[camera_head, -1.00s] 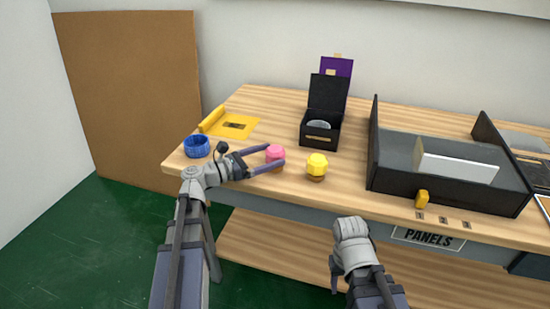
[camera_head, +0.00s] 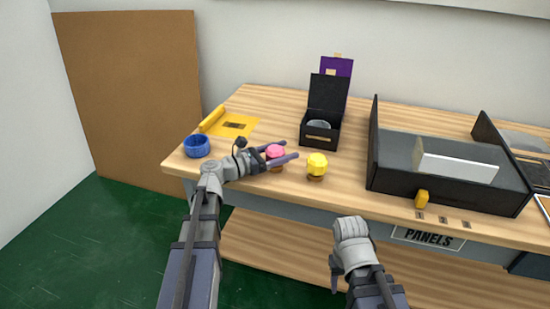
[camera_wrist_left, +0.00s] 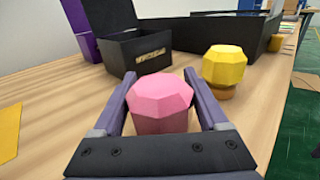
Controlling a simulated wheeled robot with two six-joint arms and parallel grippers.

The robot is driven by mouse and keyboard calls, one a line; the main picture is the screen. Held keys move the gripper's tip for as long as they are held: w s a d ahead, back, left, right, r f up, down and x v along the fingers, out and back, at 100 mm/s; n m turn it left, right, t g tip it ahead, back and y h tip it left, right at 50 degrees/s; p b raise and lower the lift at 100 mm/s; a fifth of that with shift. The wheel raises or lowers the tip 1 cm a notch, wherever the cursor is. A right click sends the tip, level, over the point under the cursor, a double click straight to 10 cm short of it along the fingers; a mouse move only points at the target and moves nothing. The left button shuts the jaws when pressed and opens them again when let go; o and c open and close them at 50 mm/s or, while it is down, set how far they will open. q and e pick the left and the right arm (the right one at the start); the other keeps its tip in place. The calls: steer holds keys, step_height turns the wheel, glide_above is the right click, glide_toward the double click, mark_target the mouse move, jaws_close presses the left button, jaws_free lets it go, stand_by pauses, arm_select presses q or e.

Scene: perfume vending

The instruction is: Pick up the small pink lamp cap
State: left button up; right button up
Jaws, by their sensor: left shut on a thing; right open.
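The small pink lamp cap (camera_head: 276,151) is near the front left of the wooden table, faceted and upright. It also shows in the left wrist view (camera_wrist_left: 161,97). My left gripper (camera_head: 284,157) is around it, its two fingers shut on its sides; the fingertips reach past the cap, and in the left wrist view the gripper (camera_wrist_left: 165,100) has a finger on each side of it. The cap's base is partly hidden. My right gripper (camera_head: 334,286) is low in front of the table, empty; its fingers are mostly hidden behind its wrist.
A yellow faceted cap (camera_head: 317,163) on a brown base stands just right of my left fingertips. A blue ring-shaped bowl (camera_head: 197,146) is at the left. A black open box (camera_head: 320,133) stands behind, and a large black tray (camera_head: 400,184) is at the right.

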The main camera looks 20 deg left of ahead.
arm_select(q)
steer(key=c, duration=0.7)
steer(key=shift+o, duration=0.2)
steer(key=shift+r, duration=0.1)
step_height(320, 180, up, 25)
steer(key=p, duration=2.5)
steer(key=shift+f, duration=0.25)
